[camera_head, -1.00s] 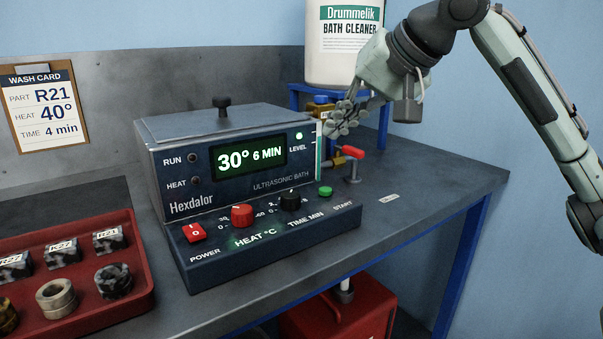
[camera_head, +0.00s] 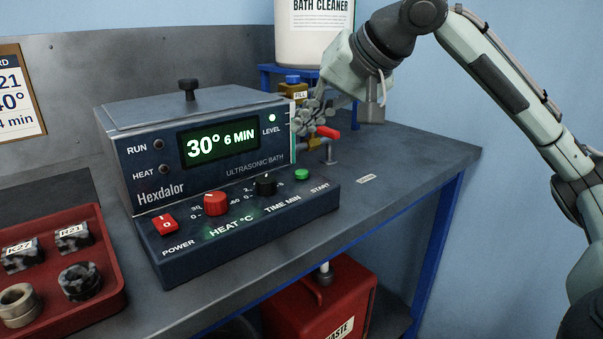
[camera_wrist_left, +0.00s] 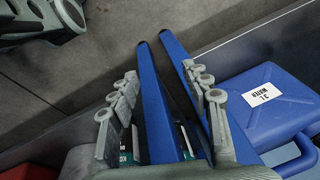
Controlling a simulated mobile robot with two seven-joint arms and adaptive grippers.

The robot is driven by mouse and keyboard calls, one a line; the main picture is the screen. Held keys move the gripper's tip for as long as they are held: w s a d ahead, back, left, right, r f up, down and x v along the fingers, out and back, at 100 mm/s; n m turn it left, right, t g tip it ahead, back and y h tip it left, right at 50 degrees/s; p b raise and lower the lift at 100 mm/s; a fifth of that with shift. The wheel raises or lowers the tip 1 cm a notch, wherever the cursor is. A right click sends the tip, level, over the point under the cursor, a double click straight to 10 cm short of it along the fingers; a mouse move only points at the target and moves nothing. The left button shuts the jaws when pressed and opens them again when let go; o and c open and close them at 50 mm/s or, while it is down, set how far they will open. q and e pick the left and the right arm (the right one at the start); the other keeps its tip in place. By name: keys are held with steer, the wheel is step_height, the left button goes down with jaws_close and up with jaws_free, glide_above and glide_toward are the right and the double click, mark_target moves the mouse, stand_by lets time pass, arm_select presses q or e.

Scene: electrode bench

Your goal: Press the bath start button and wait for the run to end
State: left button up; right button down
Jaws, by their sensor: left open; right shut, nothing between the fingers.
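The ultrasonic bath (camera_head: 190,150) stands on the bench with its lid on, and its display (camera_head: 219,144) reads 30° 6 MIN. The green start button (camera_head: 302,175) is at the right end of the control ledge. My right gripper (camera_head: 308,128) is shut and empty, behind the bath's right side near the red-handled valve, above and beyond the start button. My left gripper (camera_wrist_left: 160,115) shows only in the left wrist view, open and empty, above blue bars.
A red tray (camera_head: 75,317) of parts is at the left front. The red valve handle (camera_head: 328,131) and the bath cleaner container (camera_head: 312,40) are close to my right gripper. The bench right of the bath is clear. A blue water can (camera_wrist_left: 270,105) shows in the left wrist view.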

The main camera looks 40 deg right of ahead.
mark_target(306, 173)
step_height(306, 173, down, 5)
steer(key=b, duration=0.4)
steer(key=shift+r, duration=0.15)
arm_select(q)
step_height(306, 173, up, 11)
steer(key=w, duration=0.2)
steer(key=shift+r+t, duration=0.2)
steer(key=shift+t, duration=0.1)
arm_select(e)
steer(key=shift+f, duration=0.2)
arm_select(q)
steer(key=shift+w, duration=0.15)
steer(key=shift+d+f, duration=0.1)
arm_select(e)
steer(key=shift+f, duration=0.1)
steer(key=shift+f+b, duration=0.35)
steer(key=shift+b, duration=0.05)
arm_select(q)
steer(key=shift+f, duration=0.15)
